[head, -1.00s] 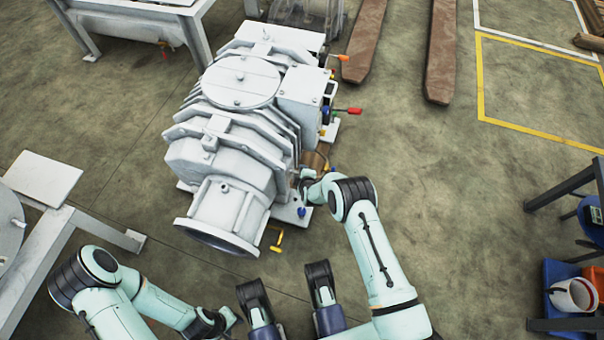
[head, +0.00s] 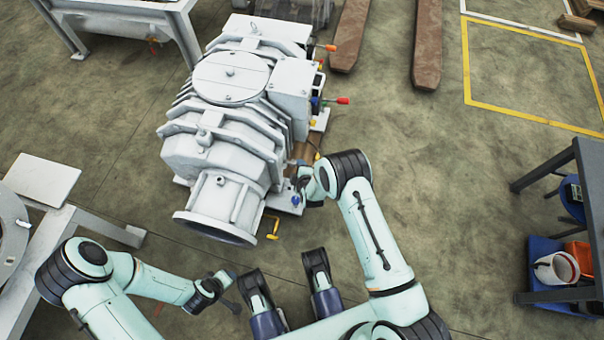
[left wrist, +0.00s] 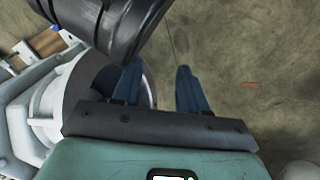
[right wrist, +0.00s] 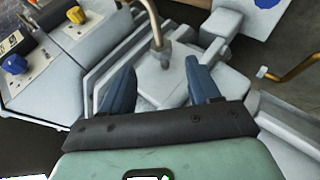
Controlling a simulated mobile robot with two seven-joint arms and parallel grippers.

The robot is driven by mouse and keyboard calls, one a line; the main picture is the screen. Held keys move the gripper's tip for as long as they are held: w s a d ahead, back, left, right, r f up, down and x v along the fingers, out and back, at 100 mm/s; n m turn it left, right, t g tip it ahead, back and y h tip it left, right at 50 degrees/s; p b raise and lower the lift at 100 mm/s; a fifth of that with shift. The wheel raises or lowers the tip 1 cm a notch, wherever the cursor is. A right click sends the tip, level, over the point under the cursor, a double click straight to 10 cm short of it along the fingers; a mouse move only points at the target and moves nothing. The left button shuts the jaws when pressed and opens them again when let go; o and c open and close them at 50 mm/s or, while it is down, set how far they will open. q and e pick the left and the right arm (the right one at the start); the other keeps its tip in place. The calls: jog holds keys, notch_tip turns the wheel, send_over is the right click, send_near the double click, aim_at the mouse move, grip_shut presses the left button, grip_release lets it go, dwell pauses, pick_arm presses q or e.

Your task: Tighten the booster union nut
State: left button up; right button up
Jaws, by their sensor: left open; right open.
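The white booster (head: 225,130) lies on the floor in the head view, its round flange toward me. In the right wrist view a metal pipe runs down into a small grey fitting (right wrist: 161,50), which may be the union nut, on a white block. My right gripper (right wrist: 160,66) is open, its blue fingers either side of that fitting in the picture; I cannot tell whether they touch it. In the head view it is low at the booster's right side, mostly hidden by its wrist. My left gripper (left wrist: 157,68) is open and empty, in front of the flange (left wrist: 105,85).
Yellow (right wrist: 76,14) and blue (right wrist: 15,63) knobs sit on a panel beside the fitting. A yellow handle (head: 272,228) sticks out near the flange. A white frame (head: 80,225) stands left, and a dark table (head: 560,170) right. Open floor lies right of the booster.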

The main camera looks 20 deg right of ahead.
pick_arm(q)
jog(key=r, duration=0.1)
jog(key=w+r+p, duration=0.1)
jog(key=d+r, duration=0.1)
jog(key=shift+w+t, duration=0.3)
pick_arm(e)
jog(key=v, duration=0.4)
jog(key=shift+s+r, duration=0.15)
jog(key=shift+s, duration=0.05)
pick_arm(q)
jog(key=shift+f, duration=0.1)
